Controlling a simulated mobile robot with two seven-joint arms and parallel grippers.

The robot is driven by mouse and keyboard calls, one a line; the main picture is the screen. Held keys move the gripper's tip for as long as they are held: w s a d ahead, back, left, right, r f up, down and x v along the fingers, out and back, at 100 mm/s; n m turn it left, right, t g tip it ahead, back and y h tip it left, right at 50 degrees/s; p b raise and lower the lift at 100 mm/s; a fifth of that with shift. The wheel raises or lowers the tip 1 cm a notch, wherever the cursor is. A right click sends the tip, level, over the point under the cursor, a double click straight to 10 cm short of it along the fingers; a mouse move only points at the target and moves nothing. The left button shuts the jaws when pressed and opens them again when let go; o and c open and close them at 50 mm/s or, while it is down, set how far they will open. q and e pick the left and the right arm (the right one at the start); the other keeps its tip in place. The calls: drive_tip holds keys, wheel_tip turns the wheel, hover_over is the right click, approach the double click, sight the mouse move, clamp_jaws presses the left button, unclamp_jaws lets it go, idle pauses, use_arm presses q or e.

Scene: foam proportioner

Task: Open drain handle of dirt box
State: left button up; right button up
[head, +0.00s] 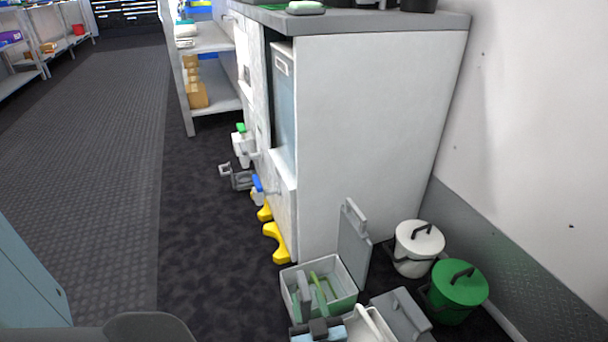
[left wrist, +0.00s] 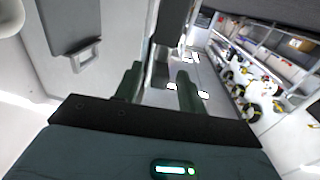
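The white cabinet (head: 375,140) stands against the wall in the head view. Low on its left face are a valve with a green handle (head: 241,128), a grey bracket-like fitting (head: 238,178) and a blue handle (head: 258,184). I cannot tell for sure which part is the dirt box or its drain handle. My left gripper (left wrist: 160,68) shows in the left wrist view with its two dark fingers apart and nothing seen between them. I cannot make out its fingers in the head view. My right gripper is not in view.
Yellow feet (head: 276,243) stick out at the cabinet's base. An open bin with tools (head: 345,298), a white bucket (head: 417,255) and a green bucket (head: 455,297) stand at the lower right. A shelf (head: 215,105) stands behind. The floor left of the cabinet is clear.

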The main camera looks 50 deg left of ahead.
sight(300, 272)
use_arm(q)
drive_tip(key=shift+b+x, duration=0.8)
drive_tip(key=shift+x, duration=1.55)
clamp_jaws()
